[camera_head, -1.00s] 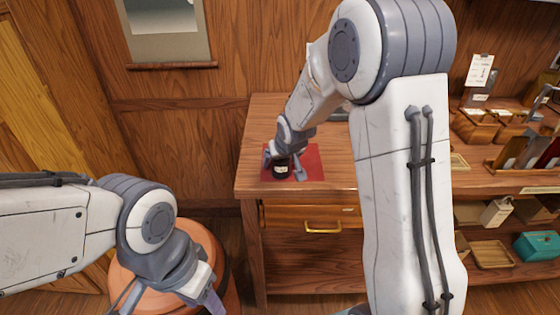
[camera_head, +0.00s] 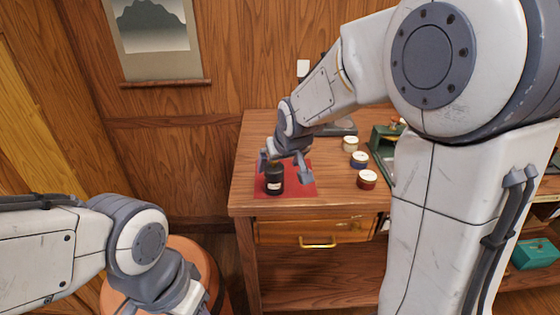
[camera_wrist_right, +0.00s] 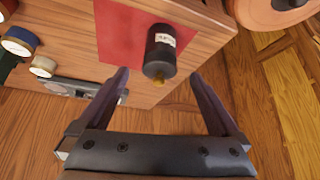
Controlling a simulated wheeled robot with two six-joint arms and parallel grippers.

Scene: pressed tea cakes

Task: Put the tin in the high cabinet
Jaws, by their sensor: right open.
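A black tin (camera_head: 274,182) with a pale label stands upright on a red mat (camera_head: 303,188) near the wooden counter's left end. In the wrist view the right gripper's fingers (camera_wrist_right: 160,78) lie on either side of the tin's top end, with gaps on both sides. My left gripper (camera_head: 195,302) is low at the left, mostly cut off by the frame. No high cabinet is recognisable.
Small round jars with white (camera_head: 350,143), blue (camera_head: 359,160) and red (camera_head: 367,179) bands stand right of the mat. A drawer with a brass handle (camera_head: 318,243) is below the counter. A round orange-brown stool (camera_head: 196,256) stands left.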

